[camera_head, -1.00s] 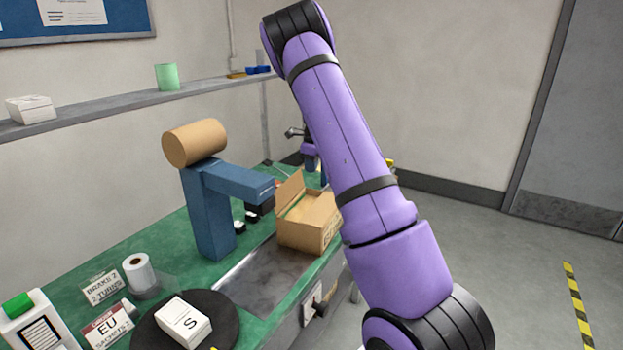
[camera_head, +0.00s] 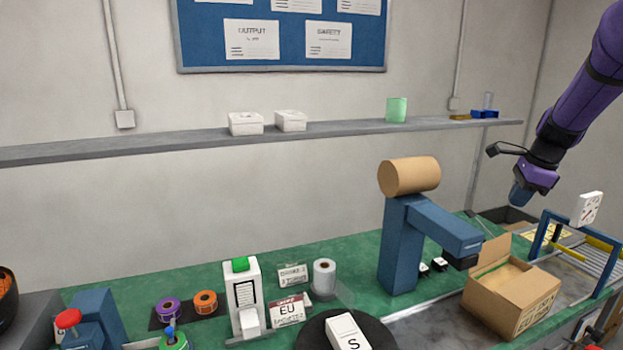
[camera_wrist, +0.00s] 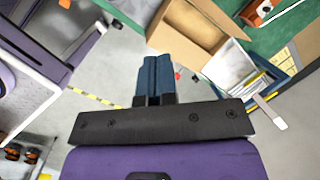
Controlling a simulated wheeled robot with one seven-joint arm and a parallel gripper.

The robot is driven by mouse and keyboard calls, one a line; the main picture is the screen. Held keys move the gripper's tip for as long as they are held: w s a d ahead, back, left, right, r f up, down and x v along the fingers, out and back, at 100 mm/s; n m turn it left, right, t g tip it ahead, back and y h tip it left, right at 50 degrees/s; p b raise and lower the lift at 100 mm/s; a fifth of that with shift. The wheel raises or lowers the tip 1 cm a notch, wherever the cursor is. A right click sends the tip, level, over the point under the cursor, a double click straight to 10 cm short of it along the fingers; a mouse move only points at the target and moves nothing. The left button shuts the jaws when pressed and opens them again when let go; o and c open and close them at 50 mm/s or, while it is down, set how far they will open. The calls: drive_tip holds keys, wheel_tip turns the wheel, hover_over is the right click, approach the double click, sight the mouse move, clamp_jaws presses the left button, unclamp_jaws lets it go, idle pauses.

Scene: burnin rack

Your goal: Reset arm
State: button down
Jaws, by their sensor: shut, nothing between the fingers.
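My gripper (camera_wrist: 153,76) shows in the wrist view with its two blue fingers pressed together and nothing between them. In the head view my gripper (camera_head: 520,194) hangs from my purple arm at the right, pointing down. It is above the far right part of the green bench (camera_head: 215,275), up and to the right of the open cardboard box (camera_head: 510,300). The box also shows in the wrist view (camera_wrist: 178,47), beyond the fingertips. My gripper appears apart from everything around it.
A blue taping stand (camera_head: 402,240) with a brown roll stands left of the box. A blue-railed conveyor (camera_head: 580,245) lies right of it. A grey shelf (camera_head: 340,132) runs along the wall. A dark turntable (camera_head: 315,335) bears a white box (camera_head: 347,333). Open floor (camera_wrist: 110,78) shows in the wrist view.

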drive_tip(key=s+a+r+n+t, duration=0.1)
drive_tip(key=s+a+r+n, duration=0.45)
drive_tip(key=s+a, duration=0.2)
drive_tip(key=s+a+r+n, duration=0.4)
drive_tip(key=s+a+n, duration=0.2)
drive_tip(key=s, duration=0.2)
drive_tip(key=s+a+n, duration=0.3)
drive_tip(key=s+n, duration=0.2)
drive_tip(key=s, duration=0.3)
drive_tip(key=s+a+n+t+h, duration=0.1)
drive_tip(key=s+a+n, duration=0.3)
drive_tip(key=s+n, duration=0.2)
drive_tip(key=shift+s+f+t+h, duration=0.3)
drive_tip(key=shift+s+f, duration=0.1)
drive_tip(key=shift+s, duration=0.75)
drive_tip(key=shift+w+a+r, duration=0.1)
